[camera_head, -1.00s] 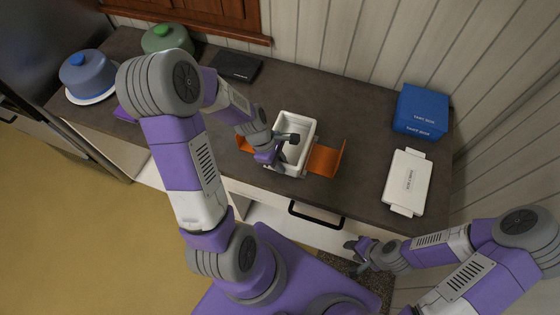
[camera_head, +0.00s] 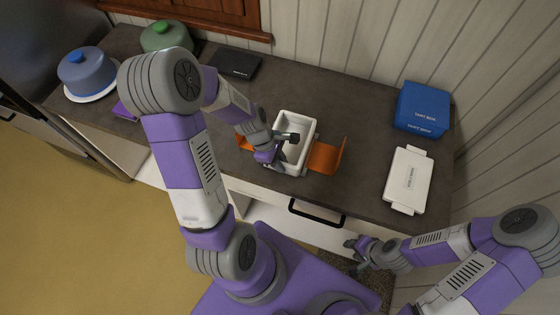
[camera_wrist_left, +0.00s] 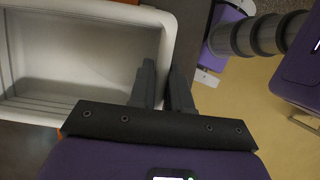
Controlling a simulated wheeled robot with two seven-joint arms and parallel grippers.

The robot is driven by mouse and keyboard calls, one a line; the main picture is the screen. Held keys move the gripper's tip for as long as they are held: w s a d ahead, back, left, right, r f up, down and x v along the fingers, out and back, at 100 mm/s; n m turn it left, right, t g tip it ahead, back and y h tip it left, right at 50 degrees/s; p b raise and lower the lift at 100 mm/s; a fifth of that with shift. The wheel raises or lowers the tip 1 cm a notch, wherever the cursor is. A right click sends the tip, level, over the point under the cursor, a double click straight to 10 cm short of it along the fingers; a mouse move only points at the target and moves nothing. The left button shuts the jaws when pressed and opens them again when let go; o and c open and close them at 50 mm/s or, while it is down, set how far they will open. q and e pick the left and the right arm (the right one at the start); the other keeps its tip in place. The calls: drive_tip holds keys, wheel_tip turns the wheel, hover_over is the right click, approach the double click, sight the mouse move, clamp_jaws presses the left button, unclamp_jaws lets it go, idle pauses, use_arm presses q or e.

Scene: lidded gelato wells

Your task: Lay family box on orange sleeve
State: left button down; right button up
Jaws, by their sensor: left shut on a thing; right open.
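The family box is an open white tub (camera_head: 296,128) lying over the middle of the orange sleeve (camera_head: 325,157) on the dark counter. Orange flaps show on both its left and right sides. My left gripper (camera_head: 284,147) is shut on the tub's near wall. In the left wrist view the tub (camera_wrist_left: 80,50) fills the upper left, and the fingers (camera_wrist_left: 163,88) pinch its side wall. The tub looks empty inside. Whether its base touches the sleeve is hidden. My right gripper (camera_head: 357,252) is open and empty, in front of the counter's edge.
A white lid (camera_head: 408,180) labelled like a box lies at the right of the counter. Blue boxes (camera_head: 422,108) stand behind it. A blue dome (camera_head: 87,70), a green dome (camera_head: 166,38) and a black flat object (camera_head: 235,63) are at the left.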

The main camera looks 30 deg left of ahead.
use_arm(q)
drive_tip(key=shift+f, duration=0.1)
drive_tip(key=c, duration=1)
unclamp_jaws()
drive_tip(key=p+v, duration=0.1)
drive_tip(key=v, duration=0.6)
drive_tip(key=shift+a+r+p, duration=0.15)
drive_tip(key=shift+r+p, duration=0.15)
drive_tip(key=shift+p, duration=0.1)
